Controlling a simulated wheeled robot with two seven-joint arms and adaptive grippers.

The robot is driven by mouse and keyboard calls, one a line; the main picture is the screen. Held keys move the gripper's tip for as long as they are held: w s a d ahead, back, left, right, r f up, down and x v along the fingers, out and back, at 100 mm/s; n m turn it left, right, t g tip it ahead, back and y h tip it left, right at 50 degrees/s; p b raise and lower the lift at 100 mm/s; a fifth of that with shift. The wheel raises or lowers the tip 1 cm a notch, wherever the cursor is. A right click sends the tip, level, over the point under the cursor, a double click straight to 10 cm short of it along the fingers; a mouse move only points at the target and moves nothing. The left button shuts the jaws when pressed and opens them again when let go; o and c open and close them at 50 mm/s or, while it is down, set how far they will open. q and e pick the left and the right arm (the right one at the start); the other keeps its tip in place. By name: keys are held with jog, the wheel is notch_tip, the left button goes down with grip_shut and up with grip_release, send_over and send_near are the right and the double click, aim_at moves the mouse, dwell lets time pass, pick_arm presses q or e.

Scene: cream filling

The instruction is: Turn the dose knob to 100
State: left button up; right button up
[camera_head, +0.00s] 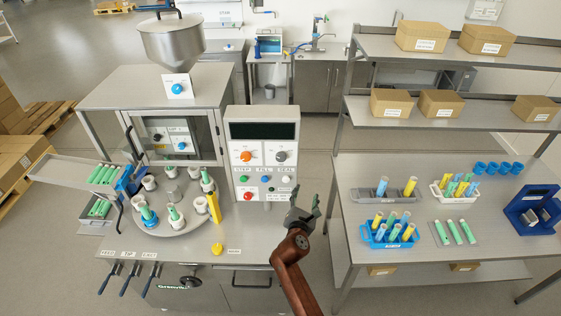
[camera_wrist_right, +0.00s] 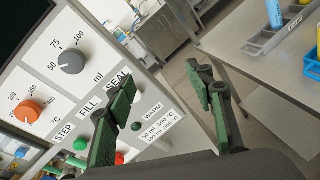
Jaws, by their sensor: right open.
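The dose knob (camera_head: 281,156) is a round dark grey knob on the right of the white control panel. In the right wrist view the dose knob (camera_wrist_right: 72,62) has marks 50, 75 and 100 around it and "ml" beside it; I cannot tell exactly where it points. My right gripper (camera_head: 304,203) is open and empty, in front of the panel's lower right corner. In the right wrist view the gripper's two green-padded fingers (camera_wrist_right: 165,97) are spread apart, to the right of and below the knob, not touching it. My left gripper is not in view.
An orange temperature knob (camera_head: 246,157) is left of the dose knob. STEP, FILL and SEAL buttons sit below, with a red button (camera_head: 248,195). A turntable (camera_head: 170,229) with tubes stands left of the panel. A shelf rack (camera_head: 345,130) stands to the right.

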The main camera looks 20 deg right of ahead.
aim_at(281, 158)
jog(key=w+a+r+n+t+y, duration=0.1)
jog(key=w+a+r+n+t, duration=0.2)
jog(key=w+a+r+n, duration=0.5)
jog(key=x, duration=0.4)
jog(key=shift+w+a+f+p, duration=0.1)
jog(key=shift+w+f+p, duration=0.2)
jog(key=shift+w+f, duration=0.1)
jog(key=shift+w+d, duration=0.25)
jog(key=shift+w, duration=0.35)
jog(key=shift+c, duration=0.3)
jog(key=c, duration=1.1)
